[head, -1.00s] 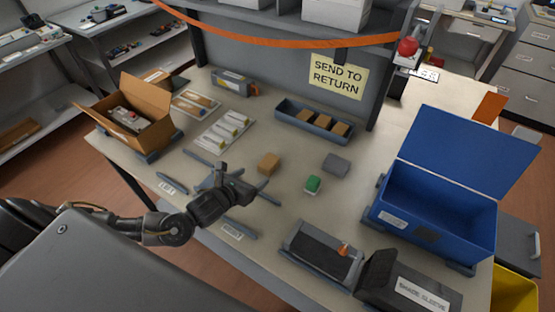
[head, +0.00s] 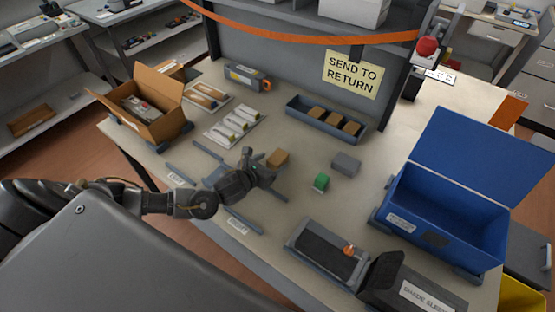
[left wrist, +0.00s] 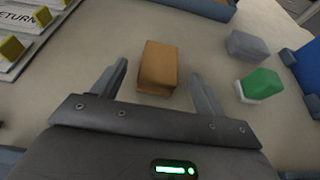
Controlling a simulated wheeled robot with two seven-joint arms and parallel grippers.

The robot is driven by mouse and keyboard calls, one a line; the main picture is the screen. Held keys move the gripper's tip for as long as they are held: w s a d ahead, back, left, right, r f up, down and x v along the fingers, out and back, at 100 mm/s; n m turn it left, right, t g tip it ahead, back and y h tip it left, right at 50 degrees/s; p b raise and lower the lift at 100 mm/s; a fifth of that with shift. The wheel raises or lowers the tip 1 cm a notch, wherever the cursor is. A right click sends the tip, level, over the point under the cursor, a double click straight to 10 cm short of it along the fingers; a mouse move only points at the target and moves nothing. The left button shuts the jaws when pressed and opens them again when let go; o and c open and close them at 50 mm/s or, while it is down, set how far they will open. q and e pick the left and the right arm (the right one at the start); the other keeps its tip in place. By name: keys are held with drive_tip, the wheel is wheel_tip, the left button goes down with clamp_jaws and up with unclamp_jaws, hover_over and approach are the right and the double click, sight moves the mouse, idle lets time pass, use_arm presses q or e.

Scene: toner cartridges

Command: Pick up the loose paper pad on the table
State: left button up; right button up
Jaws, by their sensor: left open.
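The loose paper pad, a small brown block (head: 278,157), lies on the table, apart from the similar brown blocks in the blue-grey tray (head: 297,108). My left gripper (head: 268,174) is open and empty just in front of the pad. In the left wrist view the pad (left wrist: 158,66) stands beyond and between the two spread fingers (left wrist: 160,82), with bare table on both sides of it. No finger visibly touches it. My right gripper is not in view.
Right of the pad are a green-topped block (head: 321,182) and a grey block (head: 346,163). A blue lidded box (head: 450,220) stands at right, an open cardboard box (head: 150,115) at left. A dark tray (head: 325,248) and black sleeve holder (head: 405,285) sit in front.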

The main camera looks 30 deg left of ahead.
sight(273, 161)
use_arm(q)
drive_tip(key=p+x, duration=0.1)
drive_tip(key=x, duration=0.3)
drive_tip(key=shift+w, duration=0.2)
drive_tip(key=shift+w+f, duration=0.2)
drive_tip(key=shift+w, duration=0.05)
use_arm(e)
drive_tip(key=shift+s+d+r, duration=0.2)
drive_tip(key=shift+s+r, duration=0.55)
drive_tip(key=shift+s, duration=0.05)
use_arm(q)
drive_tip(key=shift+c, duration=0.2)
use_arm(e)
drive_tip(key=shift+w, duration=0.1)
use_arm(q)
drive_tip(key=c, duration=1)
